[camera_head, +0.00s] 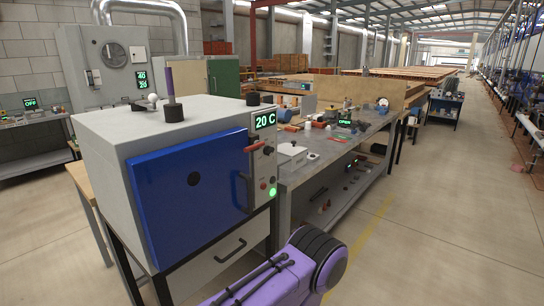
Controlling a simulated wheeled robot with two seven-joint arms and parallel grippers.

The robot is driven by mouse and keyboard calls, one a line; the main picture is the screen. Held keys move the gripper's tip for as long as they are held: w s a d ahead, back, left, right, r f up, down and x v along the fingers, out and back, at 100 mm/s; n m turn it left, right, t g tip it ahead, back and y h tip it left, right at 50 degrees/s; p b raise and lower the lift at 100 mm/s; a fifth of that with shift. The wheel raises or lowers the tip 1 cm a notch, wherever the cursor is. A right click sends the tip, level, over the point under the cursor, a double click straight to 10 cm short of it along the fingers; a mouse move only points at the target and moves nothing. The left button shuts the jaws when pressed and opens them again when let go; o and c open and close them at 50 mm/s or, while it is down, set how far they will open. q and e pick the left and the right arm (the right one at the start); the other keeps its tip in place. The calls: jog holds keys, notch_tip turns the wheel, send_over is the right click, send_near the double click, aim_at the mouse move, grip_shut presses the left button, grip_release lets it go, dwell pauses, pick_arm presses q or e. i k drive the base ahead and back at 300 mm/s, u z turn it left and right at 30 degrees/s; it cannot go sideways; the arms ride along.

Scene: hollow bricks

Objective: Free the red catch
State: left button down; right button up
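A grey oven-like cabinet (100,128) with a closed blue door (190,190) stands at the left front. Its side panel has a "20 C" display (265,121), a small red lever-like part (257,146) below it, and a lit green lamp (272,192) lower down. A dark upright handle (242,192) is at the door's right edge. Small red parts show on the panel, but I cannot tell which is the red catch. A purple and black link of my arm shows at the bottom centre. Neither gripper is in view.
A cluttered metal workbench (335,160) stands right behind the cabinet, with an "OPEN" display (344,122). A drawer (230,251) is under the blue door. Open concrete floor (450,215) lies to the right, with a yellow line. A grey control cabinet (76,75) stands behind left.

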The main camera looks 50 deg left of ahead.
aim_at(257, 144)
jog(key=u, duration=0.45)
jog(key=i, duration=0.85)
jog(key=u, duration=0.65)
